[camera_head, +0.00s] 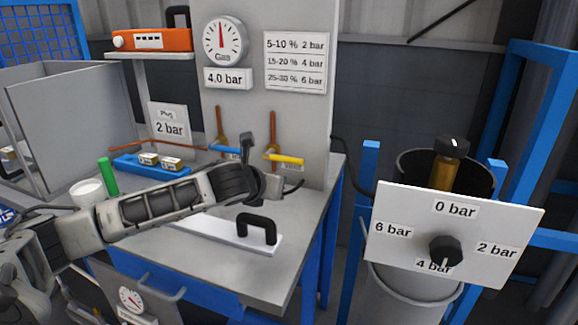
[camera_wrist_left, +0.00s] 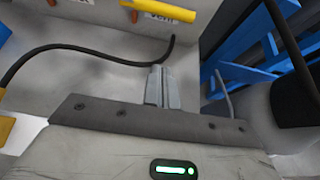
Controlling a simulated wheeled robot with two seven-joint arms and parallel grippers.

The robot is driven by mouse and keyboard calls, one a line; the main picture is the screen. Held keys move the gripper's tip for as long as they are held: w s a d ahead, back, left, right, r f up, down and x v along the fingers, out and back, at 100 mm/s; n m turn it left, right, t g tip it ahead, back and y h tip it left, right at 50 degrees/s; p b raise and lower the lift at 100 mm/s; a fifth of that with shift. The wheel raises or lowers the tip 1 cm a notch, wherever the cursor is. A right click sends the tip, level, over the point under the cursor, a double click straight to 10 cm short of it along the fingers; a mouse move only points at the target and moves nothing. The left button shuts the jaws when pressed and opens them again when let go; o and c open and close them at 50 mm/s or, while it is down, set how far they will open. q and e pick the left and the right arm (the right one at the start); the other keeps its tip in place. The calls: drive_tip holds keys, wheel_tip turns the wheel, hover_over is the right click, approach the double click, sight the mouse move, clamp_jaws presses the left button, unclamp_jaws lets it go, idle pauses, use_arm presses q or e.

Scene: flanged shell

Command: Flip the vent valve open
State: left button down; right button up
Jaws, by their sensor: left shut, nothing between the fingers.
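The vent valve has a yellow lever handle (camera_head: 286,159) on a brass-coloured pipe at the right of the grey panel. The handle lies roughly horizontal. In the left wrist view the yellow handle (camera_wrist_left: 168,11) is at the top edge, above a partly cut-off label that appears to read "Vent". My left gripper (camera_head: 272,186) is just below and in front of it, apart from it. Its fingers (camera_wrist_left: 162,88) are together and empty. In the head view the wrist hides much of the fingers. My right gripper is in neither view.
A blue-handled valve (camera_head: 222,149) is left of the yellow one. A gauge (camera_head: 224,40) on the panel has a "4.0 bar" label below. A black handle (camera_head: 257,228) stands on the bench front. A dial plate (camera_head: 405,249) is at right. A black hose (camera_wrist_left: 55,50) runs nearby.

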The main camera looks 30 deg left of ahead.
sight(284, 157)
use_arm(q)
drive_tip(key=x, duration=0.9)
drive_tip(key=shift+w+f+b, duration=0.2)
drive_tip(key=shift+w+b, duration=0.1)
drive_tip(key=shift+b, duration=0.05)
drive_tip(key=r, duration=0.1)
drive_tip(key=w+r+p, duration=0.1)
drive_tip(key=r, duration=0.1)
drive_tip(key=shift+a, duration=0.1)
drive_tip(key=shift+r, duration=0.25)
drive_tip(key=shift+w+r, duration=0.1)
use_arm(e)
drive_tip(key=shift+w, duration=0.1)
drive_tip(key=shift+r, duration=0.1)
use_arm(q)
drive_tip(key=shift+r+h+p, duration=0.25)
drive_tip(key=shift+h+p, duration=0.15)
drive_tip(key=shift+p, duration=0.15)
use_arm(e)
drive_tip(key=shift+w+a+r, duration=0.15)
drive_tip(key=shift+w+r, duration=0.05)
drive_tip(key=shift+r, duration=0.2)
use_arm(q)
drive_tip(key=shift+r+n, duration=0.15)
drive_tip(key=shift+n, duration=0.15)
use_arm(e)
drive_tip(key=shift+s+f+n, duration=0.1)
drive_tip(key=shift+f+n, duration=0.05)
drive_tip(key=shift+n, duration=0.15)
